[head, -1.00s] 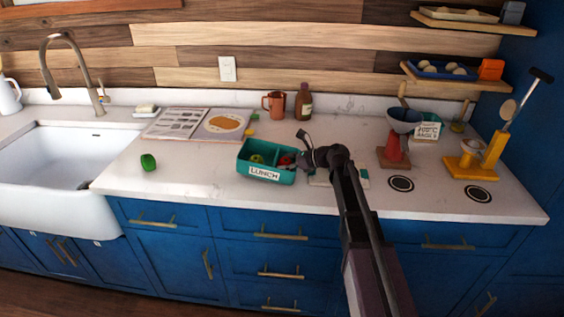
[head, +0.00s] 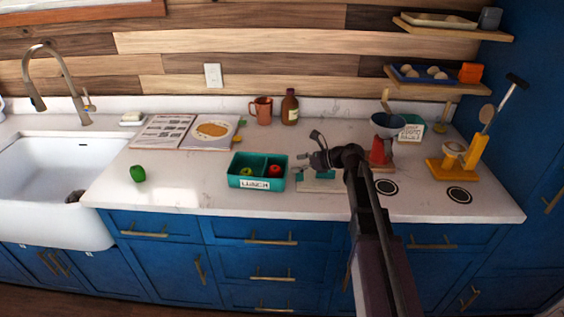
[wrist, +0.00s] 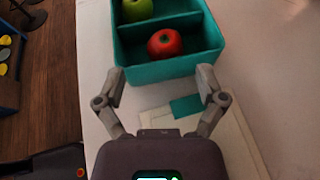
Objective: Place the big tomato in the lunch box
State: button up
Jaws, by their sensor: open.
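The teal lunch box (head: 257,184), labelled LUNCH, stands on the counter. The red tomato (head: 275,170) lies in its right compartment, and a green fruit (head: 247,172) is in the left one. The wrist view also shows the tomato (wrist: 165,43), the green fruit (wrist: 138,9) and the divider of the box (wrist: 160,29). My gripper (head: 316,160) is to the right of the box and apart from the tomato. In the wrist view my gripper (wrist: 161,82) has its fingers spread with nothing between them, near the box's near wall.
A pale board (head: 322,186) with a teal patch lies below my gripper. A green pepper-like item (head: 137,173) lies on the left counter near the sink (head: 45,180). A mug (head: 261,110) and bottle (head: 289,107) stand behind; a red-based scale (head: 382,150) is right.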

jog(key=shift+p+v, duration=0.35)
jog(key=shift+v, duration=1.05)
